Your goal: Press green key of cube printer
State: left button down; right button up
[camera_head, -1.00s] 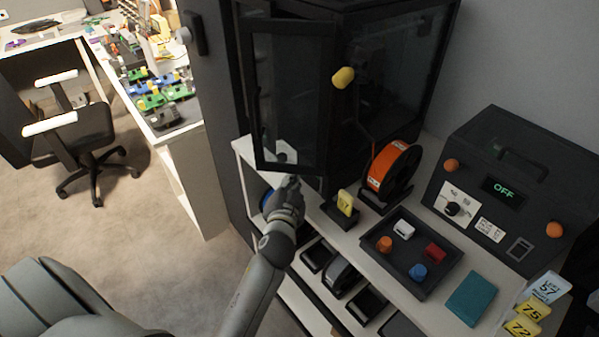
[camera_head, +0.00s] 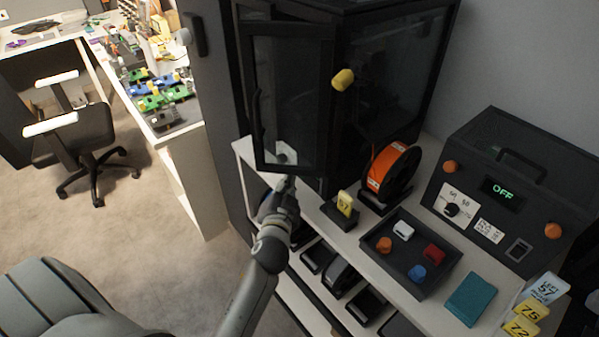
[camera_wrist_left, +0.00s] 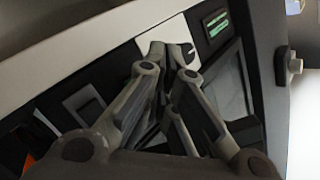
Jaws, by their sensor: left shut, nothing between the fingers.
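The cube printer appears to be the dark glass-sided cabinet (camera_head: 385,95), with its framed glass door (camera_head: 290,100) swung out to the left. My left gripper (camera_head: 288,182) is just below the door's lower edge, close to the cabinet's lower front, shut and empty. In the left wrist view its fingertips (camera_wrist_left: 168,52) are together in front of a white plate (camera_wrist_left: 185,32) on a dark panel. A small display (camera_wrist_left: 216,22) with green text sits right of the plate. I cannot make out a green key; the fingers hide part of the plate. My right gripper is not in view.
An orange spool (camera_head: 392,172), a yellow tag (camera_head: 345,203) and a dark tray (camera_head: 425,292) with several small coloured pieces stand on the white shelf. A dark box (camera_head: 510,190) reading OFF stands at the right. Open floor (camera_head: 130,235) lies left.

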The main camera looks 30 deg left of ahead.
pick_arm(q)
jog(key=s, duration=0.1)
jog(key=s+a, duration=0.1)
jog(key=s, duration=0.1)
jog(key=s+a+p, duration=0.1)
jog(key=shift+s, duration=0.3)
dwell(0.3)
dwell(0.7)
